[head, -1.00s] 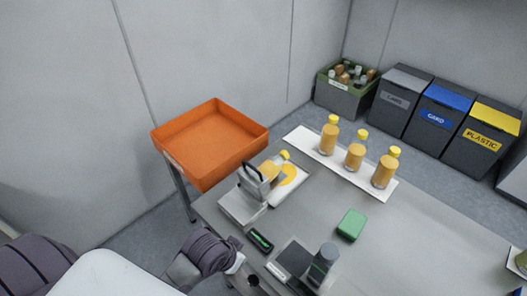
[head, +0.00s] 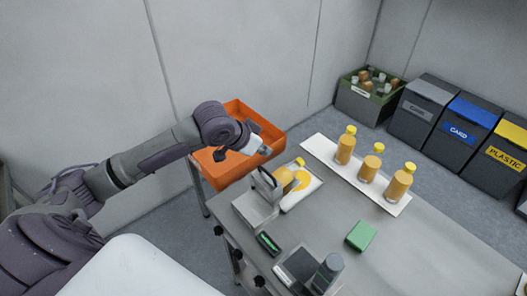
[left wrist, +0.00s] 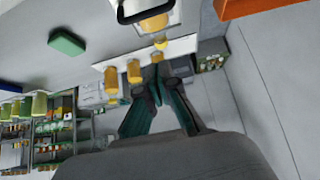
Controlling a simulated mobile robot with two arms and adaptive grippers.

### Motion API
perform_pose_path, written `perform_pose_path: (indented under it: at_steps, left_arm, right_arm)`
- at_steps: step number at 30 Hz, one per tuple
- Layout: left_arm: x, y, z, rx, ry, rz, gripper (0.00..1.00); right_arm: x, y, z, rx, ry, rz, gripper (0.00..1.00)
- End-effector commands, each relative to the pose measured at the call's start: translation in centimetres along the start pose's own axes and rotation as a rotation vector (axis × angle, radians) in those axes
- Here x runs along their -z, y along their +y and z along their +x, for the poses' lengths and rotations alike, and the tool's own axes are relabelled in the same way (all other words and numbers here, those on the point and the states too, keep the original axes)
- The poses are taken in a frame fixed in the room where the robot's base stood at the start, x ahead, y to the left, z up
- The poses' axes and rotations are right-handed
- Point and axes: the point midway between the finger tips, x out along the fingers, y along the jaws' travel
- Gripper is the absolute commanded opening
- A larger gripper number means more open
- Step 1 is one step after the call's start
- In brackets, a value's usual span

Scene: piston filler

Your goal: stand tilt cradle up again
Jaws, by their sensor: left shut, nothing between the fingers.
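The tilt cradle is a grey metal stand with an upright loop handle (head: 266,187) near the table's left edge. How the bottle rests in the cradle is partly hidden. My left gripper (head: 264,150) is shut and empty, raised above the orange tray's near right side, beyond and apart from the cradle. In the left wrist view the shut fingers (left wrist: 153,93) point toward the bottles, and the cradle's handle (left wrist: 118,12) shows at the top.
Three orange bottles (head: 371,162) stand on a white strip. An orange tray (head: 215,175) lies left of the cradle. A green block (head: 361,235) and a dark cylindrical device (head: 327,270) are on the table. Bins (head: 456,126) and a bottle crate (head: 367,98) stand behind.

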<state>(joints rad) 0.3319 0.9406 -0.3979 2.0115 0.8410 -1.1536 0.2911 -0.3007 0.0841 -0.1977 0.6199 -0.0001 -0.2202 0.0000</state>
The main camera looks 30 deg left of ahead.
Motion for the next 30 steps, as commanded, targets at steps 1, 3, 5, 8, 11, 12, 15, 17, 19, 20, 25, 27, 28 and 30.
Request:
perform_pose_path:
  at_steps: [1, 3, 5, 8, 11, 12, 15, 17, 19, 20, 25, 27, 28, 30]
  left_arm:
    - [0.2, 0.1, 0.8, -0.004, 0.000, -0.005, 0.00]
    - [0.2, 0.2, 2.3, -0.004, -0.001, -0.005, 0.00]
    - [0.3, 0.1, 3.6, -0.003, -0.001, -0.004, 0.00]
    - [0.3, 0.1, 5.8, -0.003, 0.000, -0.003, 0.00]
    - [0.2, 0.1, 7.8, -0.001, -0.002, -0.001, 0.00]
    - [-0.8, 0.0, 7.1, 0.001, -0.006, 0.002, 0.00]
    - [-2.2, 0.0, 6.5, 0.001, -0.004, 0.002, 0.00]
    - [-2.8, 0.0, 6.4, 0.001, -0.003, 0.002, 0.00]
    - [-3.3, 0.0, 6.3, 0.001, -0.002, 0.001, 0.00]
    - [-3.4, 0.0, 6.3, 0.001, -0.001, 0.001, 0.00]
    - [-3.8, 0.0, 6.3, 0.000, 0.001, 0.001, 0.00]
    - [-3.8, 0.0, 6.3, 0.000, 0.001, 0.001, 0.00]
    - [-3.8, 0.0, 6.3, 0.000, 0.001, 0.002, 0.00]
    - [-3.8, 0.0, 6.3, 0.000, 0.001, 0.002, 0.00]
  right_arm:
    - [0.1, 0.0, -0.6, 0.000, 0.000, 0.000, 0.40]
    - [0.1, 0.0, -1.1, 0.001, 0.000, 0.000, 0.40]
    - [0.1, 0.0, -1.5, 0.001, 0.000, 0.000, 0.40]
    - [0.2, -0.1, -2.1, 0.002, 0.001, 0.000, 0.40]
    - [0.3, -0.2, -2.7, 0.003, 0.001, 0.000, 0.40]
    - [0.3, -0.3, -3.5, 0.004, 0.001, 0.000, 0.40]
    - [0.5, -0.4, -4.2, 0.006, 0.002, 0.000, 0.40]
    - [0.7, -0.4, -4.5, 0.006, 0.003, 0.000, 0.40]
    - [0.7, -0.5, -4.7, 0.007, 0.003, 0.000, 0.40]
    - [0.7, -0.5, -4.8, 0.007, 0.003, 0.000, 0.40]
    - [0.6, -0.6, -4.8, 0.009, 0.003, 0.000, 0.40]
    - [0.6, -0.6, -4.7, 0.009, 0.003, 0.000, 0.40]
    - [0.6, -0.6, -4.7, 0.009, 0.003, 0.000, 0.40]
    - [0.6, -0.6, -4.7, 0.008, 0.003, 0.000, 0.40]
